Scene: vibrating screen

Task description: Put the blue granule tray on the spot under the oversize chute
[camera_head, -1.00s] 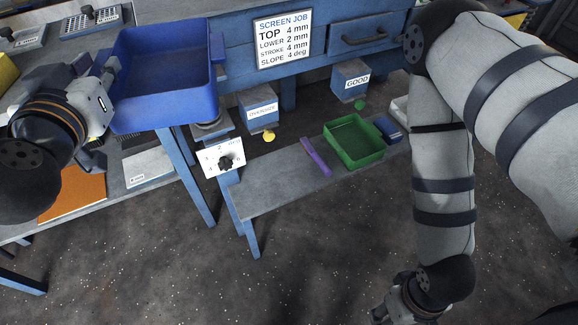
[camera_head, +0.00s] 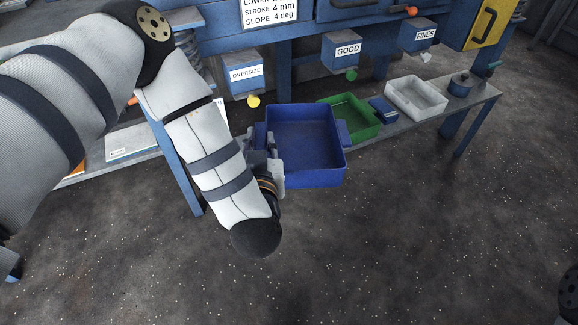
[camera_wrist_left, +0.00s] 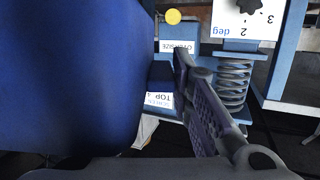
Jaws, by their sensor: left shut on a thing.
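The blue granule tray (camera_head: 318,178) hangs in front of the low shelf, in the air over the floor. My left gripper (camera_head: 268,158) is shut on the tray's left side; in the left wrist view the tray (camera_wrist_left: 65,85) fills the left, beside a dark finger (camera_wrist_left: 205,108). The oversize chute (camera_head: 246,82), with a yellow disc under its mouth, is behind and left of the tray. It also shows in the left wrist view (camera_wrist_left: 178,47). The shelf below this chute is largely hidden by my left arm and the tray. My right gripper is not seen.
On the shelf (camera_head: 385,146) stand a green tray (camera_head: 366,128), partly hidden behind the blue tray, a small blue block (camera_head: 384,110), a white tray (camera_head: 416,97) and a dark pot (camera_head: 461,86). The good chute (camera_head: 346,58) and fines chute (camera_head: 417,36) hang above. The front floor is clear.

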